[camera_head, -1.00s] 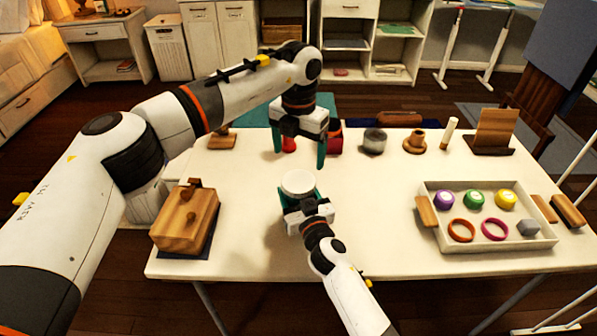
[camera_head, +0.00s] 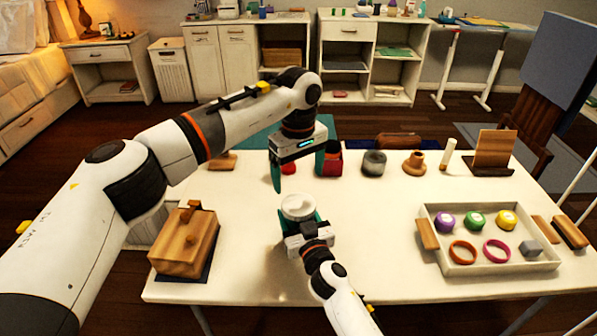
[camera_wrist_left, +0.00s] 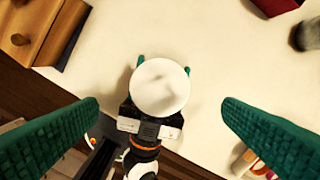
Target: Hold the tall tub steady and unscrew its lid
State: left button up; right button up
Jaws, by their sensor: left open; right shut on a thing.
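The tall tub shows as a round white lid (camera_head: 297,207) near the middle of the table. My right gripper (camera_head: 302,222) is shut around the tub below the lid, from the near side; the tub's body is mostly hidden. In the left wrist view the lid (camera_wrist_left: 159,88) is seen from above, with my right gripper's green fingers beside it. My left gripper (camera_head: 299,174) is open and empty, pointing down above and a little behind the lid. Its two green fingers (camera_wrist_left: 165,122) are spread wide at either side of the left wrist view, apart from the lid.
A wooden box (camera_head: 184,240) stands at the left of the table (camera_head: 370,225). A white tray (camera_head: 487,268) with rings and several coloured round pieces is at the right. A grey jar (camera_head: 374,163) and wooden items line the back. The table between tub and tray is clear.

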aim_at(299, 203)
pick_arm(q)
jog(key=shift+m, duration=0.9)
jog(key=shift+f, duration=4)
